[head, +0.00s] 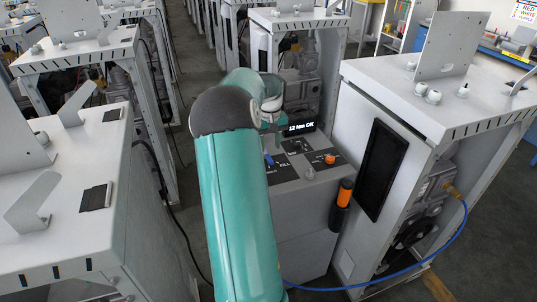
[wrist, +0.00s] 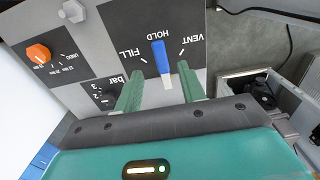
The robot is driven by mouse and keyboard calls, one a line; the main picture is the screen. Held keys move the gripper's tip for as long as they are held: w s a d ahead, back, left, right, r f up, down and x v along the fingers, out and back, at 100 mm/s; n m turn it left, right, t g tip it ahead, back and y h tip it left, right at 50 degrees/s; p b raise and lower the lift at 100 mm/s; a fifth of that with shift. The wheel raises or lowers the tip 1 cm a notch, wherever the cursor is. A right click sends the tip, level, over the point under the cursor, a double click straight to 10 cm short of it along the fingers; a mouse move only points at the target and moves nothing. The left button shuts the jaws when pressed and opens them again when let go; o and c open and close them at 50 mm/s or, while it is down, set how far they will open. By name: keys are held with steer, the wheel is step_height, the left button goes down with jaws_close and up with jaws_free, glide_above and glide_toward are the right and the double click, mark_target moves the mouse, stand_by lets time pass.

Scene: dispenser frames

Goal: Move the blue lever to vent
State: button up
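The blue lever (wrist: 160,56) stands on a dark panel marked FILL, HOLD and VENT, upside down in the wrist view. It lines up roughly with the HOLD mark, between FILL (wrist: 130,54) and VENT (wrist: 191,45). My gripper (wrist: 161,70) is open, with one green finger on each side of the lever's pale near end. Gaps show between the lever and both fingers. In the head view the lever (head: 268,158) shows small beside my arm, and my gripper is hidden there.
An orange knob (wrist: 38,53) and a black bar dial (wrist: 104,96) share the panel. A display (head: 301,127) reads 12 bar OK. An orange-and-black handle (head: 341,205) hangs on the console's right side. Grey machine frames (head: 390,95) stand close on both sides; a blue hose (head: 440,246) curves at right.

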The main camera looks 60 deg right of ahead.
mark_target(269, 159)
step_height(269, 159, down, 5)
stand_by(0.3)
steer(key=shift+c, duration=0.4)
jaws_close()
